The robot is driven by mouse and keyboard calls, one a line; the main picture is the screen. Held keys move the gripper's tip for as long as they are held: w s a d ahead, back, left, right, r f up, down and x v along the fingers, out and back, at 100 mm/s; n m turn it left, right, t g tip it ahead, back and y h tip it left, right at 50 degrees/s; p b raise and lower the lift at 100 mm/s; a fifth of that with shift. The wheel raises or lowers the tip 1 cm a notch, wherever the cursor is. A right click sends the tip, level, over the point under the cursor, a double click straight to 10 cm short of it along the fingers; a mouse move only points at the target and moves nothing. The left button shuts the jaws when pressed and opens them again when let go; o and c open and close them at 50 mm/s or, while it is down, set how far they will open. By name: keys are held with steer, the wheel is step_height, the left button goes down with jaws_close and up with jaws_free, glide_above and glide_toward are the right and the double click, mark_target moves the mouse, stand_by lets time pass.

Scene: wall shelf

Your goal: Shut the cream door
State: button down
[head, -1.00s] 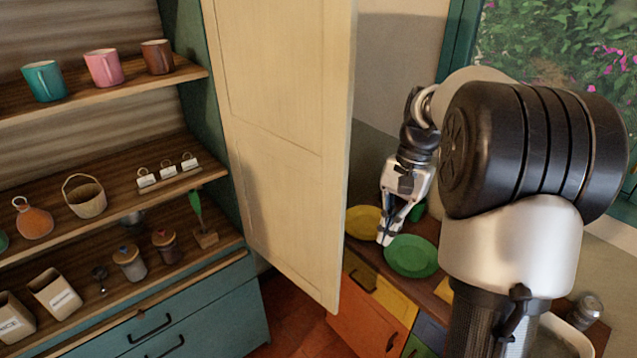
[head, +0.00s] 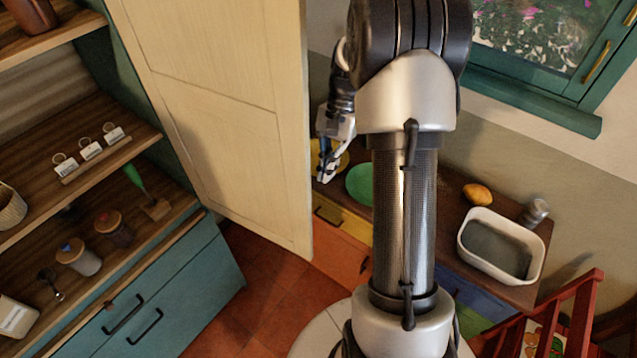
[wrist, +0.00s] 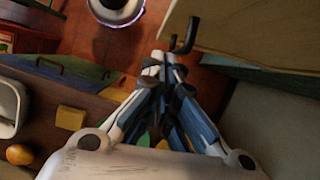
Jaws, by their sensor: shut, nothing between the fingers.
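The cream door (head: 222,110) is a tall panelled door. It stands open, swung out from the right side of the wall shelf (head: 120,165). In the wrist view the pale panel at the top right, which looks like the door (wrist: 255,30), lies close to my fingertips. My gripper (head: 324,176) is to the right of the door's free edge in the head view, above the low cabinet with plates. In the wrist view my gripper (wrist: 178,50) is shut with its fingers together and nothing between them. I cannot tell whether it touches the door.
A green plate (head: 360,184) and a yellow plate (head: 330,158) are near my gripper on the low cabinet. A white tub (head: 468,262), a yellow fruit (head: 478,194) and a metal canister (head: 535,211) stand further right. A red chair (head: 560,315) is at the lower right. Jars sit on the shelf.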

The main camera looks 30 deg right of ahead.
steer(key=shift+s+a+f, duration=0.1)
steer(key=shift+s+a, duration=0.25)
steer(key=shift+a, duration=0.3)
steer(key=shift+s+a+f, duration=0.15)
steer(key=shift+s+a, duration=0.15)
steer(key=shift+a, duration=0.3)
steer(key=shift+s+a+f, duration=0.1)
steer(key=shift+s+a, duration=0.25)
steer(key=shift+a, duration=0.3)
